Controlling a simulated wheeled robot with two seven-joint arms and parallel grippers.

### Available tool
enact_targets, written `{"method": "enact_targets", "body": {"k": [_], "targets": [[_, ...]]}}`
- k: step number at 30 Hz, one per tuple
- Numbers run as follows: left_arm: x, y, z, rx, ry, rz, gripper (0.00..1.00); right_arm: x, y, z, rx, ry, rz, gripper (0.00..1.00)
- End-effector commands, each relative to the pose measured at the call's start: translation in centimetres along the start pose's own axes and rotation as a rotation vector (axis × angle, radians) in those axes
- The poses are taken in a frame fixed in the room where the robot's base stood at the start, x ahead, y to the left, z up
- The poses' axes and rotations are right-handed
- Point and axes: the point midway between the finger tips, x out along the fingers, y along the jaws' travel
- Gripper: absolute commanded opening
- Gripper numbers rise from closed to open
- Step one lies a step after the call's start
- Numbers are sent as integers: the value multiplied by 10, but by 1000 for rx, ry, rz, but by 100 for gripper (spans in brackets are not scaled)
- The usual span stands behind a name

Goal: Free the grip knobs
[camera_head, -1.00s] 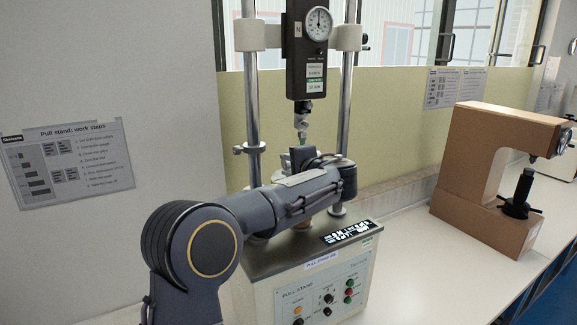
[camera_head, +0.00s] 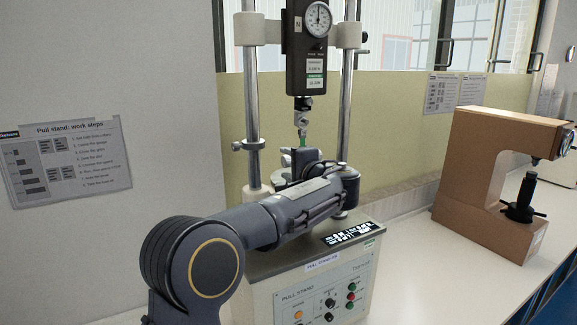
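The pull stand (camera_head: 315,290) stands in the middle, with a black gauge (camera_head: 308,60) between two steel columns. The grip knobs are too small to make out clearly. My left arm reaches across the front of the stand. The lower grip is hidden behind my arm. My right gripper is out of view.
A brown hardness tester (camera_head: 490,180) stands on the white bench (camera_head: 425,275) at right. The bench between them is clear. A work-steps sheet (camera_head: 65,160) hangs at left.

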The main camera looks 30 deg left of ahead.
Motion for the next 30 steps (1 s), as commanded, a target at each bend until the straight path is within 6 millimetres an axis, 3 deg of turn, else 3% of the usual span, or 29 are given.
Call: {"method": "enact_targets", "body": {"k": [9,21,30], "targets": [[-4,1,0,-1,1,-1,50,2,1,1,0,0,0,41],[-66,2,-1,-1,4,-1,50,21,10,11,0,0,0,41],[-78,0,0,0,0,0,50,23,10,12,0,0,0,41]]}}
